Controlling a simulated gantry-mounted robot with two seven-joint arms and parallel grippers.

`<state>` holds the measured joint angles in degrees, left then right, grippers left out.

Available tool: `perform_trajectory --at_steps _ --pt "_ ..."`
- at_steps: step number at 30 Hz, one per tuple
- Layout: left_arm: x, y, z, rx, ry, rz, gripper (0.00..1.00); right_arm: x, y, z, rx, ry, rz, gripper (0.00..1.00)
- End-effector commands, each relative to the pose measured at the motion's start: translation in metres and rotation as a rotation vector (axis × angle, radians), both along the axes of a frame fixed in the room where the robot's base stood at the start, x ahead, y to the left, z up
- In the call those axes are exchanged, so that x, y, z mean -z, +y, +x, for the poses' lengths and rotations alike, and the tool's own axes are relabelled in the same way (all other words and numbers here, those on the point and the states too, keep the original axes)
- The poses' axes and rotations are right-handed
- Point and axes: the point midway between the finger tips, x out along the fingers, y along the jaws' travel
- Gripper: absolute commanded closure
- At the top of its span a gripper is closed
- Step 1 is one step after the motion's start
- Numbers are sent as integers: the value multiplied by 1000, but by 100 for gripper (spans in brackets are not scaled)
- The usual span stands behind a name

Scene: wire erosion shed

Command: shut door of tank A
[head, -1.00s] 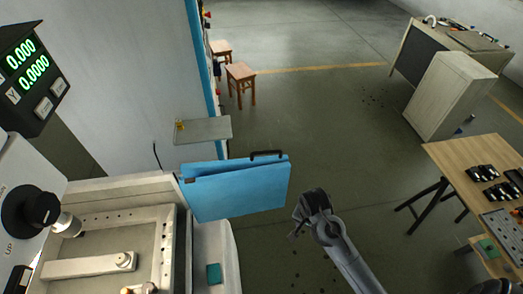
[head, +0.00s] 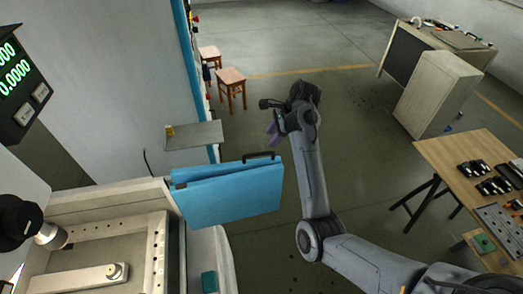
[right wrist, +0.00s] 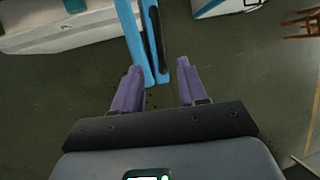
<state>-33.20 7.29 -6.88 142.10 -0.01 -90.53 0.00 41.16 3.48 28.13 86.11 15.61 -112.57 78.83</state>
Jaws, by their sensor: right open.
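The blue tank door (head: 228,192) stands swung out from the corner of the machine tank (head: 158,240). It shows two blue panels close together, with a dark handle (head: 258,157) along the top edge at its free end. I see no letter A marking it. My right gripper (head: 273,131) is open and empty, beyond and slightly right of the door's free end, apart from the handle in the head view. In the right wrist view, the blue door (right wrist: 133,35) and its dark handle (right wrist: 154,30) lie ahead of the two spread purple fingers (right wrist: 159,66). My left gripper is not in view.
A grey shelf plate (head: 195,135) juts out behind the door. Wooden stools (head: 231,79) stand farther back. A wooden table (head: 455,160) with black parts is at the right, with a pale cabinet (head: 437,95) behind it.

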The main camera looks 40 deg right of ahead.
Motion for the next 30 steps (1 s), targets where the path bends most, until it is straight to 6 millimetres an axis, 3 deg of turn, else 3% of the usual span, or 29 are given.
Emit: perform_trajectory --at_steps 15,21,30 --pt "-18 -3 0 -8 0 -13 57 70 20 26 -2 3 1 58" --pt "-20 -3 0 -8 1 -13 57 84 23 31 -2 2 -1 58" --pt "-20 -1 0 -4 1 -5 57 88 24 32 -3 1 -1 58"
